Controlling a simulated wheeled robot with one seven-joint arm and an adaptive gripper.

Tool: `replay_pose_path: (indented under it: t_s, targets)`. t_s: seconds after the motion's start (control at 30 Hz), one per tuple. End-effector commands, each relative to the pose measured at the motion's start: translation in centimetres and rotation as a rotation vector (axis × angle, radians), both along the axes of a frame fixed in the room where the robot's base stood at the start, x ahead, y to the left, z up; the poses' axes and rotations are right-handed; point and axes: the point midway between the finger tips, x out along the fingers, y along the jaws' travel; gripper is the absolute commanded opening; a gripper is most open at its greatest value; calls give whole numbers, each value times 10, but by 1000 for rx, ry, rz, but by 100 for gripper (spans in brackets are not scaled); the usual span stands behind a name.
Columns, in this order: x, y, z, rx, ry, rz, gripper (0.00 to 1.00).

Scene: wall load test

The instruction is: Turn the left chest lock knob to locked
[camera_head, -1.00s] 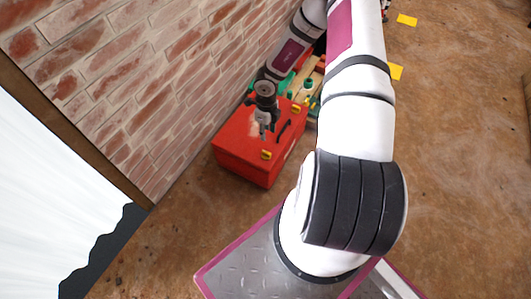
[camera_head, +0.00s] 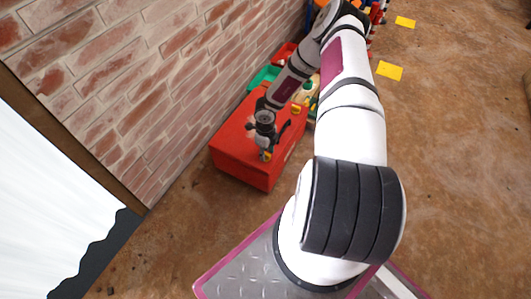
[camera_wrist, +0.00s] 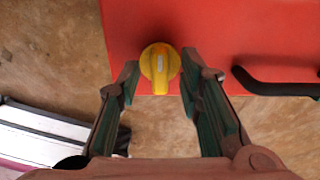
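The red chest (camera_head: 235,150) stands on the floor against the brick wall. The left lock knob (camera_wrist: 160,63) is yellow, on the chest's face near its edge, left of the black handle (camera_wrist: 275,86) in the wrist view. My gripper (camera_wrist: 160,80) is open, its two fingers on either side of the knob with gaps, so it does not grip it. In the head view my gripper (camera_head: 265,150) is at the chest's near end and mostly hides this knob (camera_head: 267,156). A second yellow knob (camera_head: 296,109) sits farther along the chest.
The brick wall (camera_head: 130,85) runs close along the chest's left side. Green and red containers (camera_head: 263,77) stand behind the chest, partly hidden by my arm. Yellow markers (camera_head: 390,71) lie on the brown floor, which is mostly open to the right.

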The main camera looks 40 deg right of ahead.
Motion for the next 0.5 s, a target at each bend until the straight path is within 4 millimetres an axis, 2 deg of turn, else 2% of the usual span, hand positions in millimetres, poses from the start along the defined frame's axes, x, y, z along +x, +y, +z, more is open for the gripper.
replay_pose_path:
  t_s: [0.27,0.4,0.5]
  targets:
    - [0,0,-1,-1,0,0,33]
    - [0,0,-1,-1,0,0,2]
    - [0,0,-1,-1,0,1,0]
